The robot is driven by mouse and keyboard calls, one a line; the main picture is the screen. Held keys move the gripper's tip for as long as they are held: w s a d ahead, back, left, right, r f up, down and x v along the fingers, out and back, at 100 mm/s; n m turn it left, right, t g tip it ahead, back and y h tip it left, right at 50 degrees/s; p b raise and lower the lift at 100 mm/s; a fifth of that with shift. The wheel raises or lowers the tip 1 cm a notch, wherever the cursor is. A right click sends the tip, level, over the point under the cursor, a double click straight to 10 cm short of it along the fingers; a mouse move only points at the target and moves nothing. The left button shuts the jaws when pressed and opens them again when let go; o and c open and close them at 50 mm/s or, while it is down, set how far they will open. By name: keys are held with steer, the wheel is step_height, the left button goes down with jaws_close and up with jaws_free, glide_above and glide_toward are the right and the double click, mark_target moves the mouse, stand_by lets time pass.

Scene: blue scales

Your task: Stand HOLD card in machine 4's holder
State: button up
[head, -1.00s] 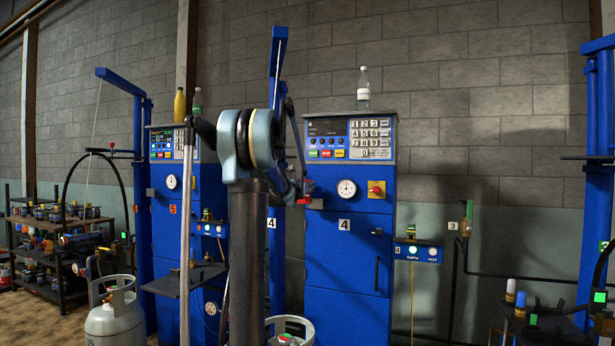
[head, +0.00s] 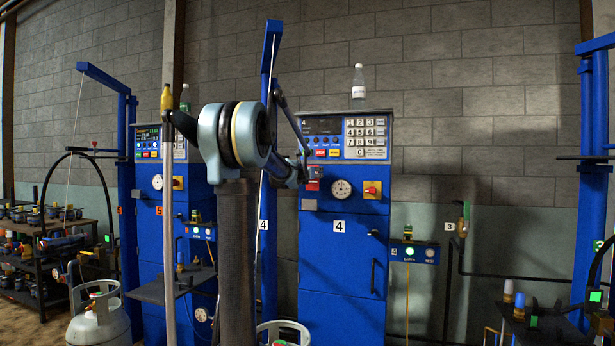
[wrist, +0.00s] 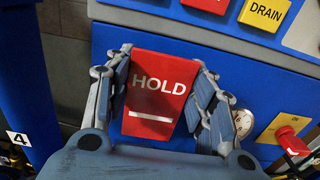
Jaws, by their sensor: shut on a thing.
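The HOLD card (wrist: 158,95) is red with white lettering and a white bar, upright and readable in the wrist view. My gripper (wrist: 163,75) is shut on it, with one jointed finger along each side edge. In the head view my gripper (head: 302,172) is at the upper left front of machine 4 (head: 340,270), below the keypad panel. The card shows there as a small red patch (head: 313,186), left of the round gauge. I cannot make out the holder clearly. Whether the card touches the machine cannot be told.
Machine 4's gauge (head: 341,188) and red knob on a yellow plate (head: 372,190) are right of the card. A clear bottle (head: 359,88) stands on top of the machine.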

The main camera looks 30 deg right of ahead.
mark_target(309, 186)
steer(key=shift+w+a+f, duration=0.1)
steer(key=shift+a+f, duration=0.1)
steer(key=shift+f, duration=0.85)
steer(key=shift+w+a+f, duration=0.1)
steer(key=shift+a+f, duration=0.15)
steer(key=shift+f, duration=0.85)
steer(key=shift+w+a+f, duration=0.1)
steer(key=shift+a+f, duration=0.1)
steer(key=shift+f, duration=0.85)
steer(key=shift+f, duration=0.95)
steer(key=o, duration=1.1)
steer(key=shift+c, duration=0.2)
steer(key=shift+s, duration=0.1)
steer(key=v, duration=1.2)
